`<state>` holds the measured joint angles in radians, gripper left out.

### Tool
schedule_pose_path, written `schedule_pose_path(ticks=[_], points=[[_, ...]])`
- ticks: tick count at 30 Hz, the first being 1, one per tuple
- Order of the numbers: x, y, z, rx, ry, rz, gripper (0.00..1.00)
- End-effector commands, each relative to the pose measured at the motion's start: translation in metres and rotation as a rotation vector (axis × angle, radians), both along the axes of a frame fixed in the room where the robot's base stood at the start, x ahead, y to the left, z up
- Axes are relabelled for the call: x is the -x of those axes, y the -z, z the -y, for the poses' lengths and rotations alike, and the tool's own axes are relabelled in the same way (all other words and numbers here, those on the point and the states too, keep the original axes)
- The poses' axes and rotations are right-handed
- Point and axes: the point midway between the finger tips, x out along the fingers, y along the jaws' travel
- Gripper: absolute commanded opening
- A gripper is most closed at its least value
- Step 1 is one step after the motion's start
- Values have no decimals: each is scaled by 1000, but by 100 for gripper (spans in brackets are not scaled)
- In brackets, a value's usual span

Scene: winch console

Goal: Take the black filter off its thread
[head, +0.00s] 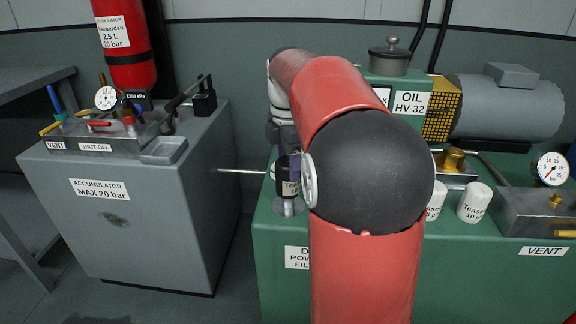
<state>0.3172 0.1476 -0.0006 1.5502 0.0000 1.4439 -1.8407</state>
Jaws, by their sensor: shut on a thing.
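The black filter (290,187) is a dark upright cylinder with a pale label, at the left end of the green console (284,228). A round silver seat (288,208) shows just under it. My gripper (287,157) is above the filter and shut on its upper part. My red and black arm hides much of the gripper and the filter's right side. The thread itself is hidden, so I cannot tell whether the filter is still engaged on it.
Two white filters (475,203) and a brass fitting (453,160) stand right of my arm. A thin metal rod (243,171) sticks out left of the filter. The grey accumulator cabinet (100,220) stands left, across a floor gap. A gauge block (535,212) is at the right.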

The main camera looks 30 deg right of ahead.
Motion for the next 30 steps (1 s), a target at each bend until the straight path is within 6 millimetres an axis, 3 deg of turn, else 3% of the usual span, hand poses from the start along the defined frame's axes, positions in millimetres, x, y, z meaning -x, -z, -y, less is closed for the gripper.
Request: schedule_pose_path(ticks=[18,30], points=[[0,-50,0,0,0,1,15],[-1,-70,0,1,0,2,15]])
